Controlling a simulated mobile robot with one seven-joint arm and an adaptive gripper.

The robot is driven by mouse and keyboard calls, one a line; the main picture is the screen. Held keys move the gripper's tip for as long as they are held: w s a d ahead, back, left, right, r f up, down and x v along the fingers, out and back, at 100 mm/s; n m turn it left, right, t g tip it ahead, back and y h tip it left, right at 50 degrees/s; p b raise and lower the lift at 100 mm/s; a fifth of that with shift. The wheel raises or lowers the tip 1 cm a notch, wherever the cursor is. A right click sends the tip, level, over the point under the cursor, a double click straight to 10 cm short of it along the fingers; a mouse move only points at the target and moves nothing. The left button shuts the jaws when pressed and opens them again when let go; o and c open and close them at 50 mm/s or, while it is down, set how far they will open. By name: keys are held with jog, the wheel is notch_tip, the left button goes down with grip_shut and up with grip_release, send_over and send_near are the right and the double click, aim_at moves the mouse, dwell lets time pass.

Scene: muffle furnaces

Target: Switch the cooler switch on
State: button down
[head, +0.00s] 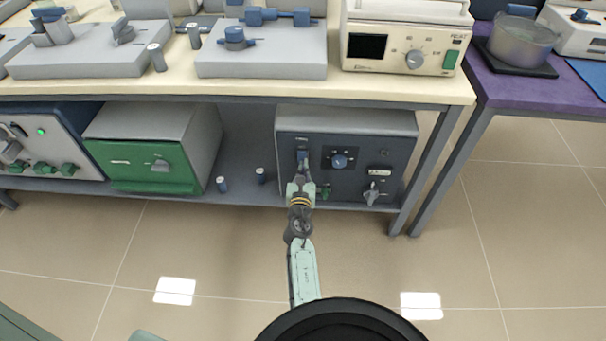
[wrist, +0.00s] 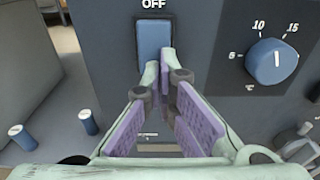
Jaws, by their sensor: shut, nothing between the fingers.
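The cooler is a grey box with a dark front panel (head: 355,187) on the shelf under the bench. Its blue rocker switch (wrist: 154,42) has "OFF" printed above it. In the head view the switch (head: 303,156) is at the upper left of the panel. My gripper (wrist: 160,68) is shut and empty, its fingertips at the lower part of the switch; I cannot tell whether they touch it. The fingertips hide the switch's bottom edge. In the head view my gripper (head: 301,176) reaches the panel from the front.
Right of the switch is a blue dial (wrist: 272,62) marked 5, 10, 15. Two small blue-grey cylinders (head: 222,184) (head: 260,175) stand on the shelf to the left, beside a green-fronted box (head: 150,166). The bench top (head: 400,88) overhangs the cooler. The floor in front is clear.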

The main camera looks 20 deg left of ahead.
jog(key=shift+w+a+f+t+b, duration=0.1)
jog(key=shift+w+t+b, duration=0.3)
jog(key=shift+b, duration=0.8)
jog(key=shift+w, duration=0.1)
dwell(0.5)
